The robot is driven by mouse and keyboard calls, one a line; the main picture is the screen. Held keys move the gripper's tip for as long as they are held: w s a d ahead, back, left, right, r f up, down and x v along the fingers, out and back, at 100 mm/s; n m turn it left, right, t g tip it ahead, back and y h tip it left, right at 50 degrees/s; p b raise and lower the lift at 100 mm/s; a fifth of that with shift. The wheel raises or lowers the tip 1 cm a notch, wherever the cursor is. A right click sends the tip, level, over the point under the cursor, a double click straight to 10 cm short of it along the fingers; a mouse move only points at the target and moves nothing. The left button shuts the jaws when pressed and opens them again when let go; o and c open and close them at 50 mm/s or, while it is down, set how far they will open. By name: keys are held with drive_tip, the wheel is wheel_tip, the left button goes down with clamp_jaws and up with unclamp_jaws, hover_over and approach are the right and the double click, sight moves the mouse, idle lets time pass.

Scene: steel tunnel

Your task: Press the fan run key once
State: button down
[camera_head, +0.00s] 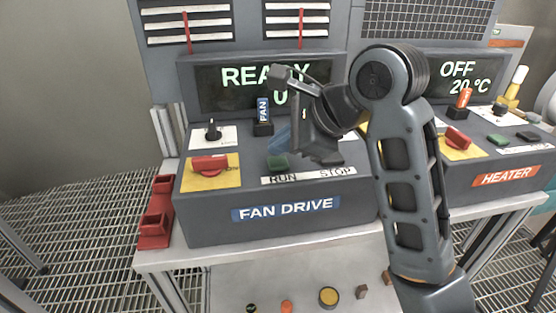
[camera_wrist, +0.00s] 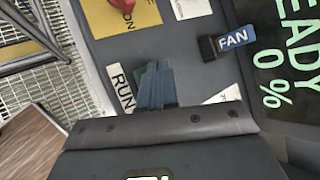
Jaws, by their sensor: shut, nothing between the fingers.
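The fan drive box (camera_head: 215,224) carries the green run key (camera_head: 277,162) above its RUN label (camera_head: 283,178). My gripper (camera_head: 277,146) is shut and empty, with its blue fingers pointing down just above or on the run key. I cannot tell whether they touch it. In the wrist view the shut fingers (camera_wrist: 157,70) lie beside the RUN label (camera_wrist: 121,88) and cover most of the key. The STOP label (camera_head: 338,171) shows to the right; its key is largely hidden by my gripper. The fan display (camera_wrist: 285,60) reads READY and 0 %.
A red switch on a yellow plate (camera_head: 211,181) and a black knob (camera_head: 212,131) are to the left. A blue FAN tag (camera_head: 263,109) stands behind my fingers. The heater box (camera_head: 475,184) is at right, its display reading OFF, 20 °C. A red bracket (camera_head: 155,213) is at far left.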

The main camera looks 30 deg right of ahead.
sight(282, 164)
drive_tip(key=shift+f+p, duration=0.55)
drive_tip(key=shift+f, duration=0.35)
idle(1.3)
drive_tip(key=shift+r, duration=0.15)
drive_tip(key=shift+r+p, duration=0.8)
drive_tip(key=shift+p, duration=0.65)
drive_tip(key=shift+r+p, duration=0.4)
drive_tip(key=shift+r, duration=2.05)
